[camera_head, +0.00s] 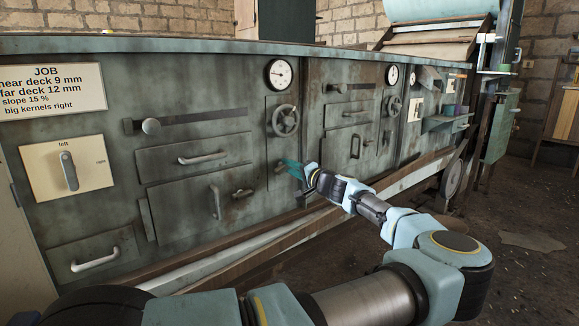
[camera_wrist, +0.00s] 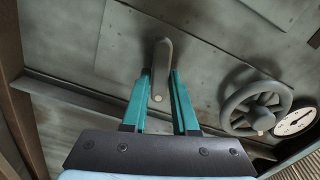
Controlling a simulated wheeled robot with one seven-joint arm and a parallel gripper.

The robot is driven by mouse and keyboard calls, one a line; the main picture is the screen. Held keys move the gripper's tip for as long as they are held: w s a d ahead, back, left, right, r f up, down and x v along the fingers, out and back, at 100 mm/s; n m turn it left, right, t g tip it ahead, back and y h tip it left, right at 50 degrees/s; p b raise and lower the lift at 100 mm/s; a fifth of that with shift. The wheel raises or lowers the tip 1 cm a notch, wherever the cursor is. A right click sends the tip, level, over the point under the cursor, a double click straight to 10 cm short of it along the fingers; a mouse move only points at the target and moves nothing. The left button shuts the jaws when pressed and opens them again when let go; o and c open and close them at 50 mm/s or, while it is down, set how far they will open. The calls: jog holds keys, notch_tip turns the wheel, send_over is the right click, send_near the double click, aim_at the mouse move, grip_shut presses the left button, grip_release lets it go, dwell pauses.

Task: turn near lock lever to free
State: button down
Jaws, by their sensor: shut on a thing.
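The near lock lever is a short grey lever (camera_wrist: 160,72) on the machine's greenish metal front. In the wrist view it lies between the two teal fingers of my gripper (camera_wrist: 160,88), pointing along them. My gripper is shut on it. In the head view my gripper (camera_head: 295,169) is at the panel below the near handwheel (camera_head: 285,120). The lever is small there and largely hidden by the fingers, so its exact angle is hard to tell.
In the wrist view the handwheel (camera_wrist: 255,103) and a round dial (camera_wrist: 296,120) are right of my gripper. A left/right switch (camera_head: 68,171) and a job sign (camera_head: 52,90) are at far left. A long rail (camera_head: 240,255) runs below the panel. Floor at right is open.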

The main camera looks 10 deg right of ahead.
jog(key=shift+d+f+m+p, duration=0.1)
jog(key=shift+m+p, duration=0.35)
jog(key=shift+m, duration=1.15)
jog(key=c, duration=0.7)
grip_release()
jog(key=v, duration=1)
jog(key=shift+s+d, duration=0.15)
jog(key=shift+s, duration=0.2)
jog(key=shift+s, duration=0.1)
